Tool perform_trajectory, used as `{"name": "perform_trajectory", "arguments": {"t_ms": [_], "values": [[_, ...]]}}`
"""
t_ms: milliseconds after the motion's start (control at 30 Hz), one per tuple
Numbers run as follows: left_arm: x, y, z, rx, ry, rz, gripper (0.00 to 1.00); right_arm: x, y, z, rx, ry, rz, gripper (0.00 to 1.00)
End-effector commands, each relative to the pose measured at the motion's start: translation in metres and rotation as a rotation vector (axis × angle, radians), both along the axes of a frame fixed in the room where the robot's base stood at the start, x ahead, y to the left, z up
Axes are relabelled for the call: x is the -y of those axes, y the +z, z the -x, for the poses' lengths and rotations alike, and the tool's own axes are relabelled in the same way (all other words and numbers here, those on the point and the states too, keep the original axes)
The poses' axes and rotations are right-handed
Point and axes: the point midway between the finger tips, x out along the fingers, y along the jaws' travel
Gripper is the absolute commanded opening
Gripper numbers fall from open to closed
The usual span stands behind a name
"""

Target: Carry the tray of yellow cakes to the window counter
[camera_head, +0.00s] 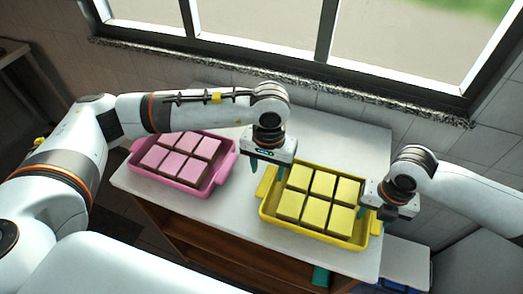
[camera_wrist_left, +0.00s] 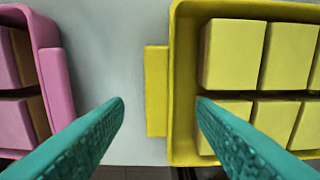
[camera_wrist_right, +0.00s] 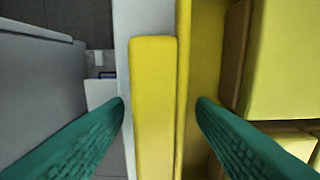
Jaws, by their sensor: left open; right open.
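The yellow tray (camera_head: 300,234) holds several square yellow cakes (camera_head: 318,211) and sits on the white counter under the window. My left gripper (camera_head: 268,172) is open above the tray's left end. In the left wrist view the tray's left handle (camera_wrist_left: 156,92) lies between its teal fingers, with one finger over the tray's edge. My right gripper (camera_head: 375,200) is open at the tray's right end. In the right wrist view the right handle (camera_wrist_right: 154,105) lies between its fingers, nearer the left one. Neither gripper holds anything. The right fingertips are mostly hidden in the head view.
A pink tray (camera_head: 170,182) with several pink cakes stands left of the yellow tray; its edge also shows in the left wrist view (camera_wrist_left: 57,85). The white counter (camera_head: 355,145) is clear behind the yellow tray, toward the window sill (camera_head: 300,80).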

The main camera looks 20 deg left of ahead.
Motion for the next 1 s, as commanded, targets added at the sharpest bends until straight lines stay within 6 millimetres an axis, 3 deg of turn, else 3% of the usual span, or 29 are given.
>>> {"name": "perform_trajectory", "arguments": {"t_ms": [200,467,1000], "values": [[0.000,0.043,0.000,0.002,0.001,0.000,0.51,0.000,0.000,0.000,0.000,0.000,0.000,0.51],[0.000,0.062,0.000,-0.001,0.001,-0.002,0.51,0.000,0.004,0.000,0.001,0.000,-0.001,0.51],[0.000,0.062,0.000,-0.001,0.001,-0.001,0.51,0.000,0.103,-0.001,0.003,-0.001,-0.001,0.51]]}}
